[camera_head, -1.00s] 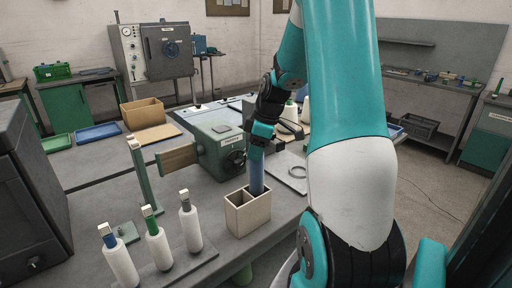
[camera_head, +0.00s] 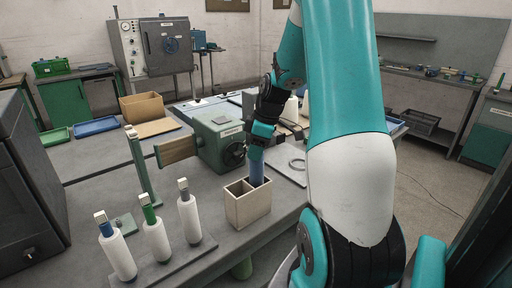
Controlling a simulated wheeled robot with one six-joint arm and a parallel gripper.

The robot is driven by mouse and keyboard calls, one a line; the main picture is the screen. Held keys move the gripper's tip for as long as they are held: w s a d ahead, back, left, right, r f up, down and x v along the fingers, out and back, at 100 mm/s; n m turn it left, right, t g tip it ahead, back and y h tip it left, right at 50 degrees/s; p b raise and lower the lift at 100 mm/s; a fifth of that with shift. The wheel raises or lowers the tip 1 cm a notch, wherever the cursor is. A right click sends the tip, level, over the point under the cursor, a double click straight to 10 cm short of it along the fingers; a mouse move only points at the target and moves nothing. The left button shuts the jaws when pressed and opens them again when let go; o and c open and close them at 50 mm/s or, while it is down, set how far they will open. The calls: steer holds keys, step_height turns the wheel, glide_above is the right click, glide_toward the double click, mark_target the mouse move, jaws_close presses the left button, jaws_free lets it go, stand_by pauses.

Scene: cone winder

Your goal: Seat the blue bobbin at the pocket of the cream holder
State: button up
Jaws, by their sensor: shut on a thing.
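The blue bobbin (camera_head: 257,172) stands upright, with its lower end inside the right-hand pocket of the cream holder (camera_head: 248,209). The holder's front wall hides the lower end, so I cannot tell whether it touches the bottom. My gripper (camera_head: 257,150) is shut on the bobbin's upper part, above the holder. The left-hand pocket of the holder looks empty. The holder stands on the grey bench near its front edge.
Several white-wound bobbins (camera_head: 157,240) with blue, green and grey tops stand on a board at the front left. A green machine (camera_head: 216,143) with a handwheel is just behind the holder. A flat plate with a ring (camera_head: 297,163) lies behind to the right.

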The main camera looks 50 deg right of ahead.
steer(key=shift+f+b, duration=1.05)
steer(key=shift+f, duration=0.65)
steer(key=shift+f+b, duration=0.6)
steer(key=shift+f, duration=0.2)
steer(key=o, duration=0.9)
steer(key=shift+r, duration=0.1)
steer(key=v, duration=1.7)
steer(key=shift+d+r, duration=0.1)
steer(key=shift+r, duration=0.05)
